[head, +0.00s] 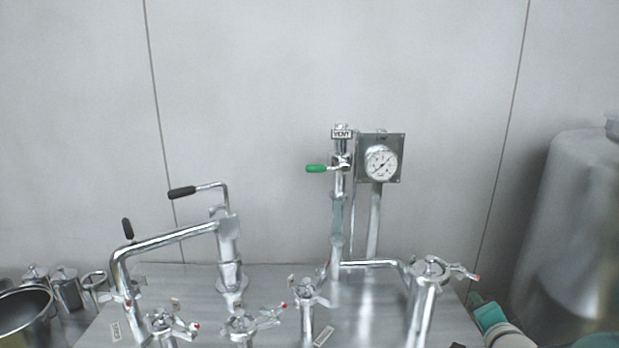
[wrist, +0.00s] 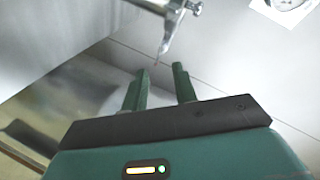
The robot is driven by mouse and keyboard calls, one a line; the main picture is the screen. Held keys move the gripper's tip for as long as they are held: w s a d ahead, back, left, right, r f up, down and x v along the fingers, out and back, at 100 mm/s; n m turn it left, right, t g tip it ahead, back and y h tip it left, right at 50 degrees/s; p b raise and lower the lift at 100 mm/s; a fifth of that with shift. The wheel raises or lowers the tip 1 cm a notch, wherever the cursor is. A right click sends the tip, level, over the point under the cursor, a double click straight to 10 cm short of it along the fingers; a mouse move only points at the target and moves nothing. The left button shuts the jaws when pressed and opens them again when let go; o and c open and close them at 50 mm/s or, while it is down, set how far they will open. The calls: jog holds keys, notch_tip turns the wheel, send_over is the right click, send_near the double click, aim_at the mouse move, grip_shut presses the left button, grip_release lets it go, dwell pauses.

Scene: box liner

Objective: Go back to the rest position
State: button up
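My gripper (wrist: 161,72) shows in the wrist view with its two dark green fingers apart and nothing between them. Beyond the fingertips a metal pipe with a thin pointed end (wrist: 170,35) comes down from the top edge; I see no contact with the fingers. In the head view the fingers are not seen. A teal and white piece at the lower right of that view looks like part of my arm.
A steel bench (head: 275,280) carries pipes and valves, a green-handled vent valve (head: 317,169), a pressure gauge (head: 381,162) and a black-handled lever (head: 183,192). A large steel tank (head: 572,220) stands at right, and a steel pot (head: 22,312) at lower left. A grey wall stands behind.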

jog(key=s+a+r+n+g+y, duration=0.2)
jog(key=s+a+n+g, duration=0.2)
jog(key=s+a+n, duration=0.3)
jog(key=s+a+r+n+g+y, duration=0.1)
jog(key=s+a+n+g, duration=0.3)
jog(key=a, duration=1.3)
jog(key=s+n, duration=0.3)
jog(key=s, duration=0.3)
jog(key=shift+s+r+g+y, duration=0.3)
jog(key=shift+r+g+y, duration=0.1)
jog(key=shift+a, duration=0.1)
